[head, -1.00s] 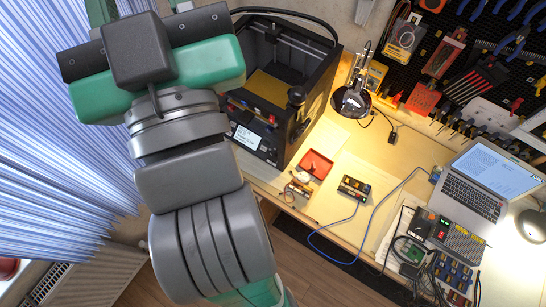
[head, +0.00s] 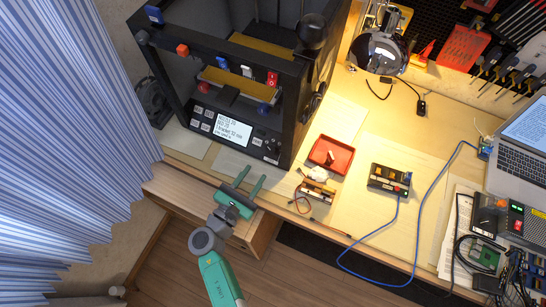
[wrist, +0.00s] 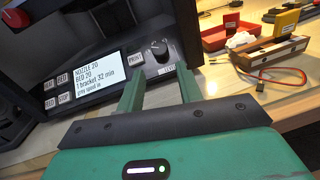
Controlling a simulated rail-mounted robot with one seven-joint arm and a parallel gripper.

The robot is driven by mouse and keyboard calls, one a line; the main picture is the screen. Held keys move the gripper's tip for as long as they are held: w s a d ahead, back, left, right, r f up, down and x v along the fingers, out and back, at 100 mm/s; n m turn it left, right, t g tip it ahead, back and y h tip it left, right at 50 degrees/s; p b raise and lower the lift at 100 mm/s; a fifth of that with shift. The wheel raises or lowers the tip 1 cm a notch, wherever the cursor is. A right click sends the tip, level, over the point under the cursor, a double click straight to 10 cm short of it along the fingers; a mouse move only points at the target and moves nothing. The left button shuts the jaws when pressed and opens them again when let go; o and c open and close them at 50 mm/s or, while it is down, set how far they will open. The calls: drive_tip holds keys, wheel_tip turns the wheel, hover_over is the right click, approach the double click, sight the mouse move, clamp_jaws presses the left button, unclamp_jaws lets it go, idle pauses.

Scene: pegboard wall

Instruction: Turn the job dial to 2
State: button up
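The black 3D printer (head: 290,80) stands on the left of the bench. On its front panel is a lit screen (head: 233,128), which in the wrist view (wrist: 95,82) reads "NOZZLE 20, BED 20, 1 bracket 32 min" above a smaller line. My gripper (head: 255,173) is open and empty, in front of the panel and apart from the dial. In the wrist view its two green fingers (wrist: 160,80) are spread below the dial.
Several panel buttons (wrist: 57,90) sit left of the screen. A red tray (head: 330,155) and a small wooden battery holder (head: 317,192) lie right of the printer. Farther right are a boxed device (head: 390,179), a blue cable and a laptop (head: 525,145). Open floor lies before the bench.

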sight(270, 151)
drive_tip(key=b+x, duration=0.2)
drive_tip(key=x, duration=0.6)
drive_tip(key=shift+r, duration=0.1)
drive_tip(key=shift+c, duration=0.3)
drive_tip(key=c, duration=0.7)
